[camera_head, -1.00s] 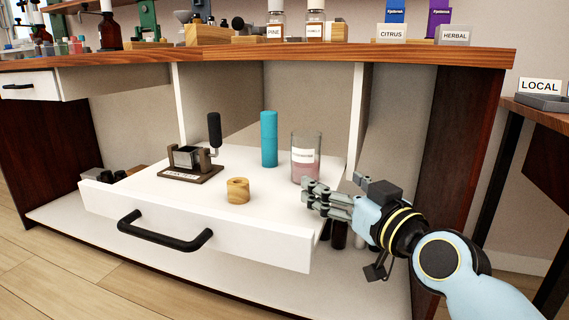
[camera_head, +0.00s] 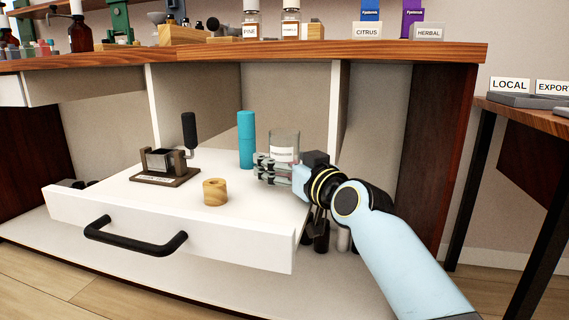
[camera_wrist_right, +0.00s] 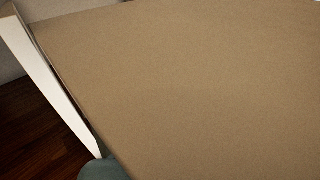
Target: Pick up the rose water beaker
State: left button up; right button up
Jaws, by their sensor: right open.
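The rose water beaker (camera_head: 284,145) is a clear glass with a white label and pink liquid low inside. It stands upright on the open white drawer (camera_head: 130,215), near its right rear side. My right gripper (camera_head: 262,168) is open at the beaker's lower part, with its fingers across the front of the glass. The fingers hide most of the pink liquid, and I cannot tell whether they touch the glass. The right wrist view shows neither the beaker nor the fingertips clearly. My left gripper is not in view.
A teal cylinder (camera_head: 246,140) stands just left of the beaker. A wooden ring-like piece (camera_head: 215,192) and a small press with a black handle (camera_head: 165,162) sit further left in the drawer. The wooden tabletop (camera_head: 400,52) overhangs behind. Dark bottles stand below the drawer's right side.

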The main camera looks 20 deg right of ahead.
jog(key=c, duration=1.4)
jog(key=shift+c, duration=0.2)
jog(key=shift+r, duration=0.2)
